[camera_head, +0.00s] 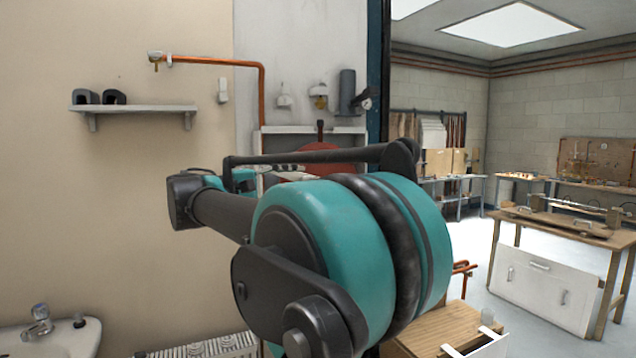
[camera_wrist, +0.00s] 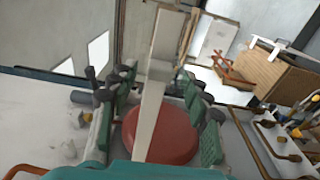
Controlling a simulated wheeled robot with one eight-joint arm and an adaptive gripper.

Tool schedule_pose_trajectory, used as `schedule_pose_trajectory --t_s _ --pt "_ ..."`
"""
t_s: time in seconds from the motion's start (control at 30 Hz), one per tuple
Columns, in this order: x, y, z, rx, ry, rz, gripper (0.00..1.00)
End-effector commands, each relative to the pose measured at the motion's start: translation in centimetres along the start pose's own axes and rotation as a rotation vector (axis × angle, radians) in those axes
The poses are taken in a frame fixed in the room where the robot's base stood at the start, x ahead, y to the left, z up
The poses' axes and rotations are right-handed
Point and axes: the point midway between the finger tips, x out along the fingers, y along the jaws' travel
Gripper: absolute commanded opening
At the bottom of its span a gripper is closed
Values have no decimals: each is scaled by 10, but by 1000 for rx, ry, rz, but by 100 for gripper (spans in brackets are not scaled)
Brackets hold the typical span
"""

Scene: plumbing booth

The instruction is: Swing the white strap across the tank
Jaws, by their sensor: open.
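The white strap (camera_wrist: 154,95) runs as a long pale bar up the middle of the wrist view, with a wider block partway along it. The red round tank (camera_wrist: 172,138) lies behind the strap's lower part; the strap crosses in front of it in this view. My gripper (camera_wrist: 157,82) is open, its green-padded fingers on either side of the strap. I cannot tell whether either finger touches it. In the head view the red tank (camera_head: 345,157) shows only partly above my arm, which hides most of it and my gripper.
A white shelf (camera_head: 133,109) with two dark items hangs on the left wall. A copper pipe (camera_head: 262,95) runs down beside the grey panel. A washbasin (camera_head: 60,340) is at lower left.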

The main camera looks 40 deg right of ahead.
Motion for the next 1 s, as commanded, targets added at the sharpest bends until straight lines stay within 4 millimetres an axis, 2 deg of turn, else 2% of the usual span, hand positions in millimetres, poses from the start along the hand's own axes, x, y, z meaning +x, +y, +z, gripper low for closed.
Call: schedule_pose_trajectory --t_s 0.2,0.43,0.6,0.9,1.0 --pt "34 0 1 0 -4 0 48" --pt "60 0 1 0 -3 0 48" --pt "68 0 0 0 -1 0 48" --pt "69 0 0 0 0 0 48" --pt "69 0 0 0 0 0 37"
